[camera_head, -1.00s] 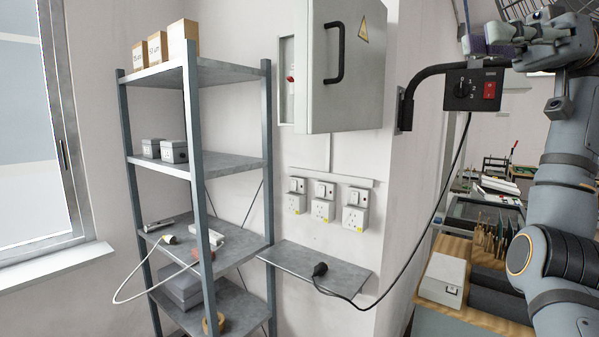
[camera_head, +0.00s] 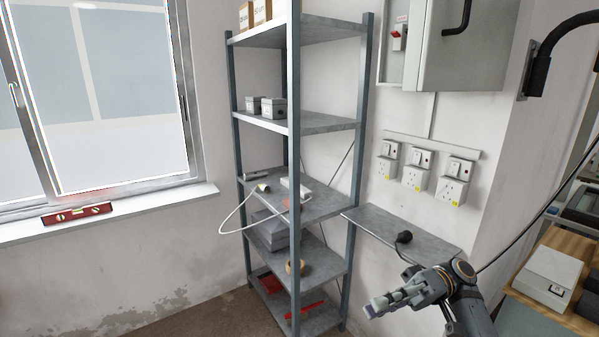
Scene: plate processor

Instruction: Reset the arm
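My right gripper (camera_head: 388,303) is at the lower right of the head view, in front of the wall and below the small wall shelf (camera_head: 405,232). Its fingers point left and lie close to each other. From this side I cannot tell whether they are apart, and I see nothing held between them. Part of my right arm (camera_head: 470,308) shows behind it at the bottom edge. My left gripper is not in view.
A metal rack (camera_head: 295,170) stands left of my gripper. Several sockets (camera_head: 415,178) and a grey cabinet (camera_head: 462,48) are above. A red level (camera_head: 77,213) lies on the windowsill.

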